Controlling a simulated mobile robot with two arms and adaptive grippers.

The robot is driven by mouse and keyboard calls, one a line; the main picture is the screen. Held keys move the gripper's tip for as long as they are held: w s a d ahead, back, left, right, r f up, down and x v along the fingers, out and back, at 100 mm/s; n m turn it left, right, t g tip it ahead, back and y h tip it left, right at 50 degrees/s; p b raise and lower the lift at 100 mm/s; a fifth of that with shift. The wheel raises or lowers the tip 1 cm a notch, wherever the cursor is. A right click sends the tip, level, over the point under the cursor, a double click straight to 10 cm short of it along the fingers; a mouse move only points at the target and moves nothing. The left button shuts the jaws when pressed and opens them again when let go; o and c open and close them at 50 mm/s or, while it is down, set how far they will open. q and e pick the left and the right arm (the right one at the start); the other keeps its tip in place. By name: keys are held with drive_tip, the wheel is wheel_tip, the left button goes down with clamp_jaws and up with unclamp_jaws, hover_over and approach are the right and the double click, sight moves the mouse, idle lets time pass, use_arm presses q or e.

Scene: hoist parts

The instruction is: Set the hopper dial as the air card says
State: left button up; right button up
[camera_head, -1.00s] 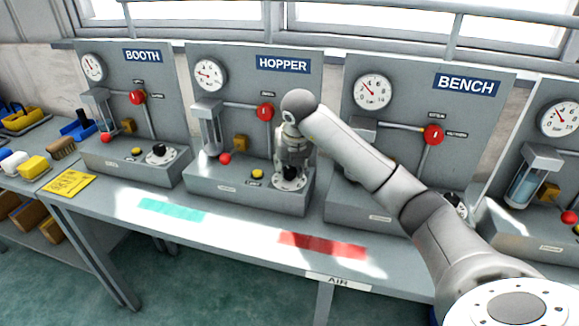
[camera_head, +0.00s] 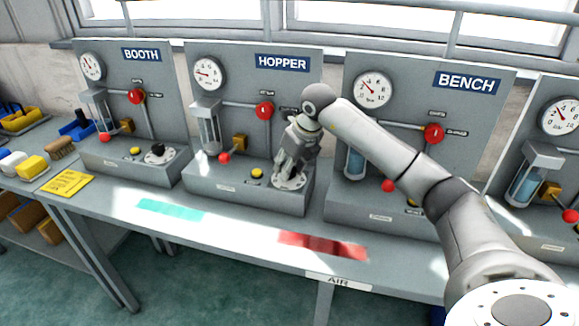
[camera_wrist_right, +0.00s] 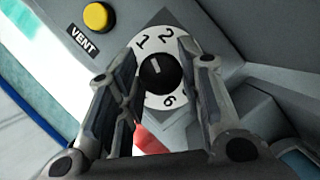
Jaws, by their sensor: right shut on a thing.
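The HOPPER station's dial (camera_head: 289,182) is a white disc on the front right of its grey base. In the right wrist view the dial's white numbered ring (camera_wrist_right: 148,44) shows 1, 2 and 6; other numbers are hidden by the fingers. Its black knob (camera_wrist_right: 160,73) has a white mark that points up, roughly toward the 1. My right gripper (camera_wrist_right: 160,85) is shut on this knob, one finger on each side. In the head view the right gripper (camera_head: 288,172) comes down tilted onto the dial. A yellow card (camera_head: 68,184) lies at the table's left; its writing is too small to read. My left gripper is not in view.
The BOOTH station (camera_head: 130,120) stands to the left and the BENCH station (camera_head: 430,110) to the right. A yellow VENT button (camera_wrist_right: 96,16) sits beside the dial. A red valve handle (camera_head: 265,110) is on the HOPPER panel. The table front, with teal and red patches, is clear.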

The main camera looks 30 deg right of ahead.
drive_tip(key=shift+r+n+y, duration=0.1)
drive_tip(key=shift+n+y, duration=0.3)
drive_tip(key=shift+n, duration=0.6)
drive_tip(key=o, duration=1)
drive_tip(key=v, duration=1.2)
drive_tip(key=shift+w+d, duration=0.1)
